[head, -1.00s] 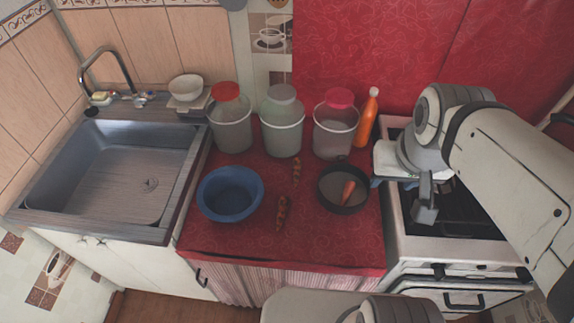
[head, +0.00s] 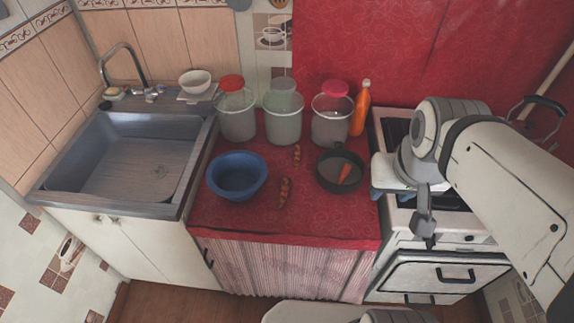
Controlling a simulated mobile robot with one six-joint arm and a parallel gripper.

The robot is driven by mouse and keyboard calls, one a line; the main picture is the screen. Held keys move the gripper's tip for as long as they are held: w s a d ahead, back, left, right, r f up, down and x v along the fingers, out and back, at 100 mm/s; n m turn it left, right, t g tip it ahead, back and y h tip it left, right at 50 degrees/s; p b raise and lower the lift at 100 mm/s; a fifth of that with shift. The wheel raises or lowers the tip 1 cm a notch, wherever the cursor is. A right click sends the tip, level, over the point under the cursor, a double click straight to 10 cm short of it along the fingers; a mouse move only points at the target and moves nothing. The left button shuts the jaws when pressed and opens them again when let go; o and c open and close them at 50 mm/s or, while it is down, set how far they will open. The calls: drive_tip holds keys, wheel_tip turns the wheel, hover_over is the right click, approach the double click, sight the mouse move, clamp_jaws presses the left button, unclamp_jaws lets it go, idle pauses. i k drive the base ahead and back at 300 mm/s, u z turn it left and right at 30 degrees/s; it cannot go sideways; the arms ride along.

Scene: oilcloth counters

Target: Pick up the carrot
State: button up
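My gripper (head: 427,238) hangs to the right of the pan, in front of the stove, apart from the carrot. Its fingers are small and seen edge-on, so I cannot tell if they are open or shut. I see nothing held in it.
A blue bowl (head: 237,176) and two orange-brown patterned items (head: 285,192) stand left of the pan. Lidded buckets (head: 283,118) and an orange bottle (head: 360,108) line the back. The stove (head: 440,258) is at right, the sink (head: 125,165) at left. The front counter strip is clear.

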sight(285, 185)
drive_tip(key=u, duration=0.1)
drive_tip(key=k, duration=0.15)
drive_tip(key=z, duration=2.4)
drive_tip(key=k, duration=1.7)
drive_tip(key=u, duration=1.7)
drive_tip(key=i, duration=1)
